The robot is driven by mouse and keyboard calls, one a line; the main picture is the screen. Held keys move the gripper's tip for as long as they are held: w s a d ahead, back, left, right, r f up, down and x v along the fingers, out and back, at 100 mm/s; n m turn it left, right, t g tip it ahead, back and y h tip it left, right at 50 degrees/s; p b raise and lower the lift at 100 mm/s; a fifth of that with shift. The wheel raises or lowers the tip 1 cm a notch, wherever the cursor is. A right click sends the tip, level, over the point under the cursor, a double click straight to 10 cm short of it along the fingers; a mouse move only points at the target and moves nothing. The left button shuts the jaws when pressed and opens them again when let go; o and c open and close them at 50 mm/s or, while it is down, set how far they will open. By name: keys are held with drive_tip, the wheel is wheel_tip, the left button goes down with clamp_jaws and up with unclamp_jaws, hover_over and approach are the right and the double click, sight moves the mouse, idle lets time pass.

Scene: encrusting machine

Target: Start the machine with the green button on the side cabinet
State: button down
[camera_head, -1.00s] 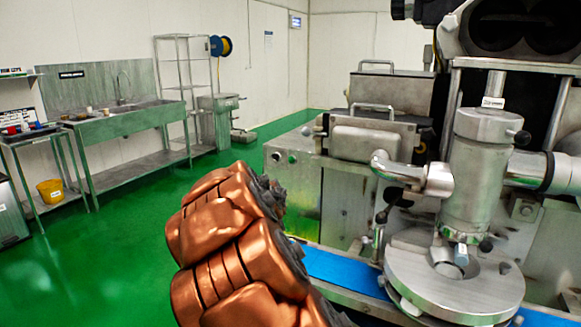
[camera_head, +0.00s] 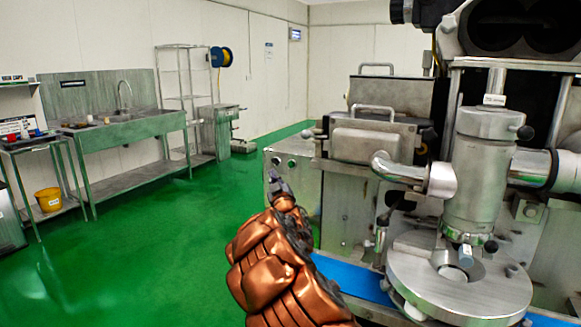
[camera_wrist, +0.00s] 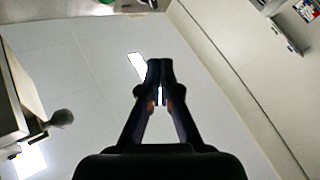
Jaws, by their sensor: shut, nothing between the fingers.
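The side cabinet (camera_head: 308,181) is the grey metal box at the left end of the machine in the head view. Two small round buttons sit on its upper face, a left one (camera_head: 276,160) and a right one (camera_head: 291,162). The right one looks greenish, but both are too small to tell their colour surely. My gripper (camera_head: 277,179) is shut and empty, just below these buttons in the picture; whether it touches the cabinet I cannot tell. In the wrist view my shut fingers (camera_wrist: 160,68) point at pale wall or ceiling, and no button shows.
The machine's steel cylinder (camera_head: 475,170) and round plate (camera_head: 455,285) stand at the right, by a blue belt (camera_head: 350,284). In the wrist view a dark knob (camera_wrist: 62,118) sticks out at left. Green floor (camera_head: 165,240) is open at left, before a sink bench (camera_head: 125,127).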

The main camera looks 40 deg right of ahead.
sight(291, 164)
drive_tip(key=shift+w+d+p, duration=0.35)
drive_tip(key=shift+w+d, duration=0.05)
drive_tip(key=shift+d, duration=1)
drive_tip(key=shift+w+d+p, duration=0.4)
drive_tip(key=shift+w+d, duration=0.05)
drive_tip(key=shift+d, duration=0.95)
drive_tip(key=shift+w+d+p, duration=0.35)
drive_tip(key=shift+w+d, duration=0.05)
drive_tip(key=shift+d, duration=1)
drive_tip(key=shift+d, duration=0.1)
drive_tip(key=shift+w+d, duration=0.15)
drive_tip(key=shift+d, duration=0.15)
